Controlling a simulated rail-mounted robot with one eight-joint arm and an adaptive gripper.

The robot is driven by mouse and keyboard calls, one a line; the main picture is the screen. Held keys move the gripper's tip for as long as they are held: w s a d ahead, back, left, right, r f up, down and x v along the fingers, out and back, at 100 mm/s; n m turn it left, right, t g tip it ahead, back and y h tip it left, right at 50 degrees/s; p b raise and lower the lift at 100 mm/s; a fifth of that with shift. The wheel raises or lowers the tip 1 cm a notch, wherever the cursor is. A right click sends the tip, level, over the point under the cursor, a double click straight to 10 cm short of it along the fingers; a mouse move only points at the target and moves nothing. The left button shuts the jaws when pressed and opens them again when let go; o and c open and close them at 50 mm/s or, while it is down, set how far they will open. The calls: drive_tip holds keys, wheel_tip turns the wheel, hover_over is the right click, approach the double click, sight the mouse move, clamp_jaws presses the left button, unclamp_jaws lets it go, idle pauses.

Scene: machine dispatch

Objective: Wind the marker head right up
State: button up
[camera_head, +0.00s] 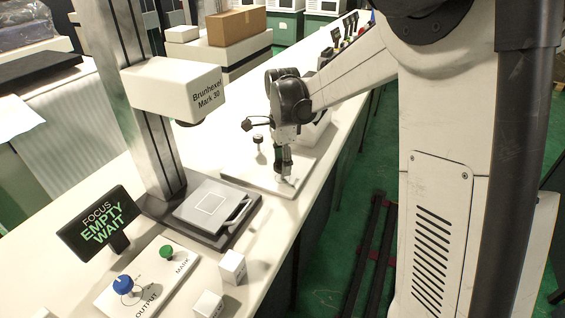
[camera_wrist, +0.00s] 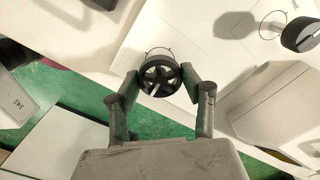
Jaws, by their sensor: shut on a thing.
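The marker head (camera_head: 175,88) is a white box lettered "Brunhexel Mark 30", on a tall grey column (camera_head: 135,90). My gripper (camera_head: 287,172) is lowered over a white panel (camera_head: 250,176) to the right of the column. In the wrist view my gripper (camera_wrist: 161,77) has its fingers on either side of a black spoked handwheel (camera_wrist: 157,70) and is shut on it. A second black knob (camera_wrist: 300,35) sits on the same panel, apart from my fingers.
A tilted display (camera_head: 100,222) reads "FOCUS EMPTY WAIT". A front panel (camera_head: 140,288) carries a blue knob (camera_head: 123,284) and a green button (camera_head: 166,251). Two white blocks (camera_head: 232,266) (camera_head: 208,304) stand near the bench edge. A cardboard box (camera_head: 236,25) is behind.

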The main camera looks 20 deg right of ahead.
drive_tip(key=o, duration=1.2)
drive_tip(key=shift+c, duration=0.2)
wheel_tip(320, 180, up, 12)
drive_tip(key=s+r+n+t, duration=0.35)
drive_tip(key=s+n, duration=0.55)
drive_tip(key=s, duration=0.5)
drive_tip(key=s+f+n+t, duration=0.2)
drive_tip(key=s+n, duration=0.2)
drive_tip(key=s, duration=0.2)
drive_tip(key=s+f+n+t, duration=0.1)
drive_tip(key=s+f+n, duration=0.2)
drive_tip(key=s, duration=0.4)
drive_tip(key=shift+a+f+n+t, duration=0.2)
drive_tip(key=shift+f+n+t, duration=0.15)
drive_tip(key=shift+n, duration=0.45)
